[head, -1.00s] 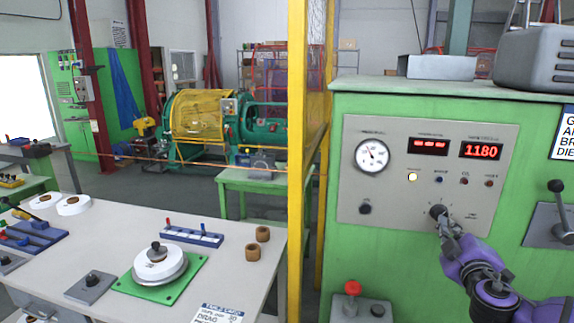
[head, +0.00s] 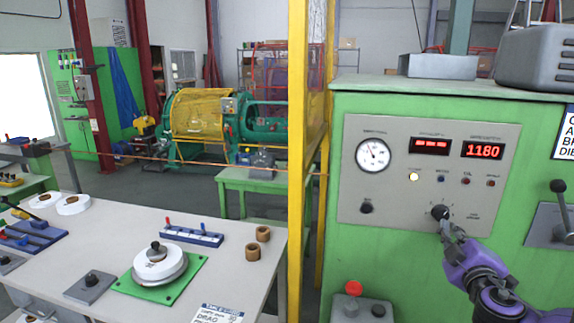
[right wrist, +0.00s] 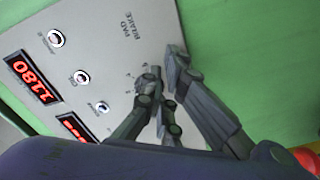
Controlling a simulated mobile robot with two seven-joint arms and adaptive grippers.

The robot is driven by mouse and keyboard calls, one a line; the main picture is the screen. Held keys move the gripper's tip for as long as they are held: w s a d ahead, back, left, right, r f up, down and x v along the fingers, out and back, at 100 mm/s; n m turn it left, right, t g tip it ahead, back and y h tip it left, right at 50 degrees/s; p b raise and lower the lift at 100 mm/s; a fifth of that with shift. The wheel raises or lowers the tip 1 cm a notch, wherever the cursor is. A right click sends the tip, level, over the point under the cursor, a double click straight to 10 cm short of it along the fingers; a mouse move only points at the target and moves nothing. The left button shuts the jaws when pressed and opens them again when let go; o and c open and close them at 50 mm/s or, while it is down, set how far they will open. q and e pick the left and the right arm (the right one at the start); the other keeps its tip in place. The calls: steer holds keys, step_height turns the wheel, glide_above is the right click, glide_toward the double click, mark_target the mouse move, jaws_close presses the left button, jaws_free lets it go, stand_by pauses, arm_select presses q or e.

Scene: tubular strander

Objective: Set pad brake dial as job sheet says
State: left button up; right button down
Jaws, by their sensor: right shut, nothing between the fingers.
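The pad brake dial (head: 440,212) is a small black knob low on the grey control panel (head: 400,200). My right gripper (head: 446,228) is at the panel just below the dial, with its fingertips close to it; I cannot tell whether they touch it. The right wrist view shows the gripper (right wrist: 166,80) shut and empty beside the printed words PAD BRAKE (right wrist: 130,25); the fingers largely hide the dial there. A white printed card (head: 216,313) lies at the front of the table, cut off by the frame edge, its text mostly unreadable. My left gripper is not in view.
The panel has a gauge (head: 373,155), a red display reading 1180 (head: 483,150), lamps and another black knob (head: 366,207). A red button (head: 353,288) is below and a lever (head: 558,190) to the right. A yellow post (head: 297,150) stands left of the cabinet.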

steer(key=v, duration=0.5)
